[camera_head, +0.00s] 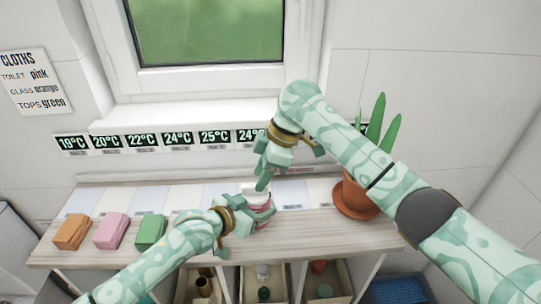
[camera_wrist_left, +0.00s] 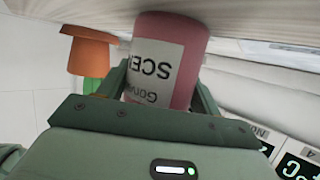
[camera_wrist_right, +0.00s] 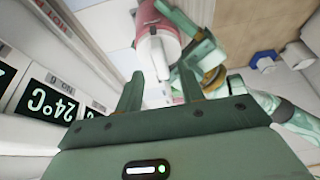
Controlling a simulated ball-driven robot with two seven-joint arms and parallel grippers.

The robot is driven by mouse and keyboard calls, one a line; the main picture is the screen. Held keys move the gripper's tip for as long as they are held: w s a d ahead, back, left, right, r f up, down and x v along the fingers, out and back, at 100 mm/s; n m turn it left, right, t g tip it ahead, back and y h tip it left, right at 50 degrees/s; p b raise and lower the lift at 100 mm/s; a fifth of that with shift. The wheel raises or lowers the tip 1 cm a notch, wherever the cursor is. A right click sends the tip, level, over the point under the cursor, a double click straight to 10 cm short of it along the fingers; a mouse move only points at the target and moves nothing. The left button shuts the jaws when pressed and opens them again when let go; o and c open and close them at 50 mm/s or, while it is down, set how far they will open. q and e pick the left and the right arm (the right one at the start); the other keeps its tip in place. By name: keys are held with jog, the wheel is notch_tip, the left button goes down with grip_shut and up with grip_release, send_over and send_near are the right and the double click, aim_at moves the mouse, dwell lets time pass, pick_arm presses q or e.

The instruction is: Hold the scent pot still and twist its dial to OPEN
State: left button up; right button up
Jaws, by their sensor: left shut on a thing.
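The scent pot (camera_head: 256,195) is pink with a white label and stands on the shelf below the window. In the left wrist view the pot (camera_wrist_left: 190,58) sits between the fingers of my left gripper (camera_wrist_left: 160,92), which is shut on its body. My left gripper (camera_head: 262,211) reaches it from the left in the head view. My right gripper (camera_head: 263,180) is above the pot, pointing down. In the right wrist view its fingers (camera_wrist_right: 155,82) are spread, with the pot's white top (camera_wrist_right: 154,62) just beyond or between the tips. The dial's marking is not readable.
A potted plant (camera_head: 358,197) stands right of the pot, close to my right arm. Orange (camera_head: 72,231), pink (camera_head: 110,231) and green (camera_head: 151,229) blocks sit at the left of the shelf (camera_head: 190,258). Temperature displays (camera_head: 178,139) line the wall behind. Bins with bottles are below.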

jog(key=v, duration=0.9)
jog(key=shift+d+r, duration=0.1)
pick_arm(q)
jog(key=o, duration=1.3)
